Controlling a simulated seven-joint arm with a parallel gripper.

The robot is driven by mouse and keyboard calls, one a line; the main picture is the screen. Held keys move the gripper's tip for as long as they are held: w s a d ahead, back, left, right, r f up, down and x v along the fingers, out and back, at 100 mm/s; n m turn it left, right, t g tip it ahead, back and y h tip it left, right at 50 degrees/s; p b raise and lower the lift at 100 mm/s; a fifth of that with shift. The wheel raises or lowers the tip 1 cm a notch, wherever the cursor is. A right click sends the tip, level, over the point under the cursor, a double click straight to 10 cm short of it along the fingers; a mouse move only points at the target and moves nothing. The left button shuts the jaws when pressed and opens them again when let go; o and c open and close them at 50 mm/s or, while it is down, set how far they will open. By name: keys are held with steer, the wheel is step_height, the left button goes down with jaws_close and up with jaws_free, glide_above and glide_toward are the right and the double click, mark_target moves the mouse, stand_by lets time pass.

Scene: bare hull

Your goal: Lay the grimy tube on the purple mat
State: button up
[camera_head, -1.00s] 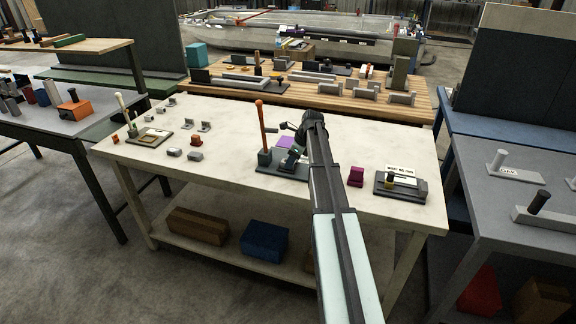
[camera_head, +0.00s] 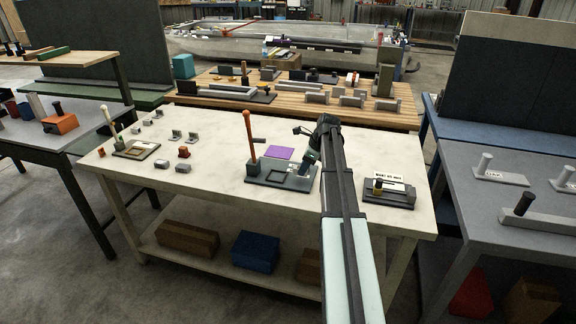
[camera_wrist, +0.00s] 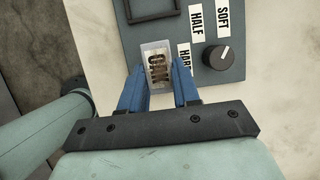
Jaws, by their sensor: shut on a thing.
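The purple mat (camera_head: 279,153) lies flat on the pale table, behind a dark panel (camera_head: 258,179), and looks bare. My gripper (camera_head: 304,166) is low over the right end of that panel. In the wrist view its two blue fingers (camera_wrist: 159,78) are shut on a small pale piece (camera_wrist: 157,66) with brown marks. This seems to be the grimy tube, but its full shape cannot be made out. The piece is over the panel's edge, close to the labels.
The panel carries an orange-topped lever (camera_head: 249,135), a square frame and, in the wrist view, a black knob (camera_wrist: 217,55) beside labels HALF, SOFT and one partly covered. A labelled block (camera_head: 389,191) stands at the right. Small blocks (camera_head: 184,151) stand at the left.

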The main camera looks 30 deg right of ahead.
steer(key=s+d, duration=0.5)
steer(key=shift+s+d, duration=0.15)
steer(key=shift+s, duration=0.05)
steer(key=shift+w+a, duration=0.15)
steer(key=shift+a, duration=0.1)
steer(key=shift+n, duration=0.6)
steer(key=w+a, duration=0.2)
steer(key=w+a+r, duration=0.1)
steer(key=w+a, duration=0.1)
steer(key=w, duration=0.1)
steer(key=w+a+r, duration=0.1)
steer(key=w+r, duration=0.1)
steer(key=w, duration=0.8)
step_height(320, 180, up, 2)
steer(key=m, duration=0.1)
glide_above(279, 151)
steer(key=s, duration=0.2)
steer(key=f, duration=0.9)
steer(key=shift+w+d, duration=0.3)
steer(key=shift+d, duration=0.1)
steer(key=shift+f, duration=0.1)
